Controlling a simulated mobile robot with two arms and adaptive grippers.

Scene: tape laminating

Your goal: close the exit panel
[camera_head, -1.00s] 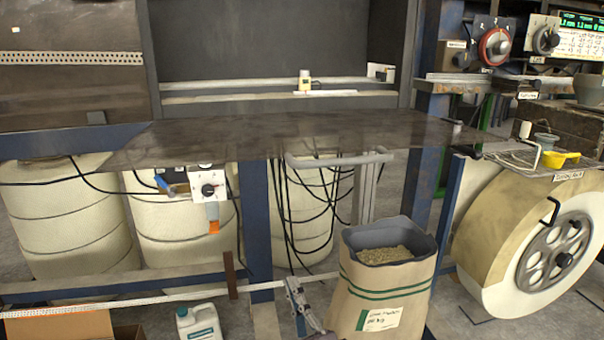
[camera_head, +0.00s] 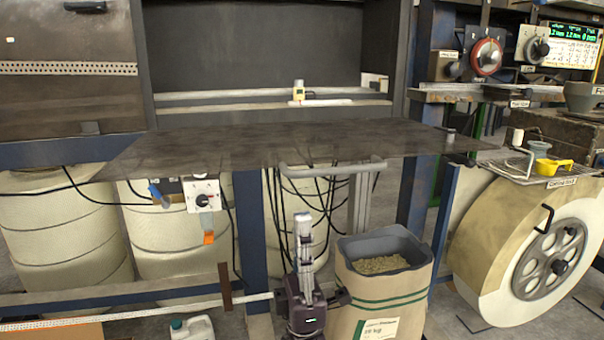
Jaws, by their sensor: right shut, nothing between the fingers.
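The exit panel seems to be the dark flat panel (camera_head: 270,143) that juts out level below the open dark recess (camera_head: 255,45). A grey bar handle (camera_head: 333,168) hangs at its front edge. My right gripper (camera_head: 303,219) is shut and empty. It points up, below the handle and apart from it in the picture, just left of the pellet bag. My left gripper is out of view.
An open bag of pellets (camera_head: 378,300) stands right of my gripper. Pale drums (camera_head: 60,235), black cables and a small control box (camera_head: 203,195) sit under the panel. A large roll (camera_head: 490,225) stands at the right.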

